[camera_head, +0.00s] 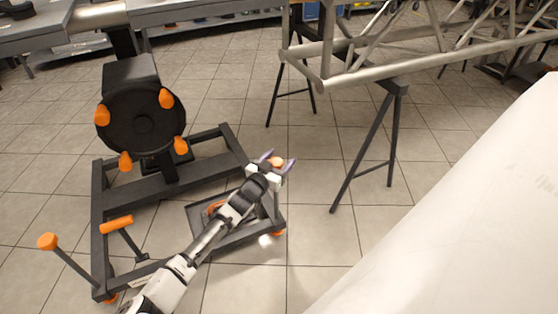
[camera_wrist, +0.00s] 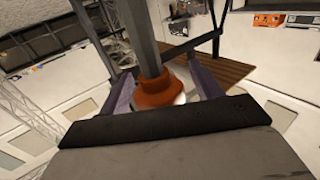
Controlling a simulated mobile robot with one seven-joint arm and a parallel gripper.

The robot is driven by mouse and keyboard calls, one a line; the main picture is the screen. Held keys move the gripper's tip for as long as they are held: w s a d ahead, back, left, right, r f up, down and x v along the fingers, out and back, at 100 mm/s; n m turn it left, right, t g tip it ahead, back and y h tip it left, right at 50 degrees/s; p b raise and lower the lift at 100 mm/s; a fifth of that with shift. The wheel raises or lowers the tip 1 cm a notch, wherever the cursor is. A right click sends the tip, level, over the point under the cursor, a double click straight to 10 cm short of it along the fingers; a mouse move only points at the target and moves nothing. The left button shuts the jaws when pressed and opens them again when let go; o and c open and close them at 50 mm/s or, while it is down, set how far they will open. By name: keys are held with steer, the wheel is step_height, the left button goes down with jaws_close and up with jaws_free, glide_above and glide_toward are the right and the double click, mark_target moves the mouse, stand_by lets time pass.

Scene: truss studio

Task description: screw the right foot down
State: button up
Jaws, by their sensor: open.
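A black wheel-less stand (camera_head: 170,185) has an orange-tipped round plate above a low frame. In the wrist view, an orange flared piece (camera_wrist: 158,92) on a grey rod sits between my open fingers (camera_wrist: 162,84), one on each side. Contact with the fingers cannot be told. The floor end of the foot is partly hidden.
An orange-ended lever (camera_head: 117,225) and another orange foot knob (camera_head: 47,241) are at the frame's left. A metal truss (camera_head: 400,70) rests on a black trestle (camera_head: 370,140) at right. A large white surface (camera_head: 470,220) fills the lower right. Tiled floor is clear between.

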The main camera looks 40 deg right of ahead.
steer(key=c, duration=1)
steer(key=shift+m+g, duration=0.4)
steer(key=shift+g, duration=0.2)
steer(key=m+g+b, duration=0.1)
steer(key=g, duration=0.1)
steer(key=m+g+b, duration=0.2)
steer(key=g, duration=0.1)
steer(key=m+g+b, duration=0.1)
steer(key=m+g, duration=0.1)
steer(key=g, duration=0.1)
steer(key=shift+s+f+h+b, duration=0.25)
steer(key=shift+s+h+b, duration=0.05)
steer(key=shift+s, duration=0.1)
steer(key=m+g+b, duration=0.1)
steer(key=m+g, duration=0.1)
steer(key=g+y+b, duration=0.1)
steer(key=g, duration=0.1)
steer(key=shift+s+m+b, duration=0.25)
steer(key=shift+m+b, duration=0.05)
steer(key=shift+m, duration=0.1)
steer(key=shift+a+r+m+g+y+b, duration=0.1)
steer(key=shift+r+m+g+y+b, duration=0.05)
steer(key=shift+m+g+y+b, duration=0.3)
steer(key=shift+s+g, duration=0.1)
steer(key=shift+g, duration=0.15)
steer(key=o, duration=1)
steer(key=shift+r, duration=0.1)
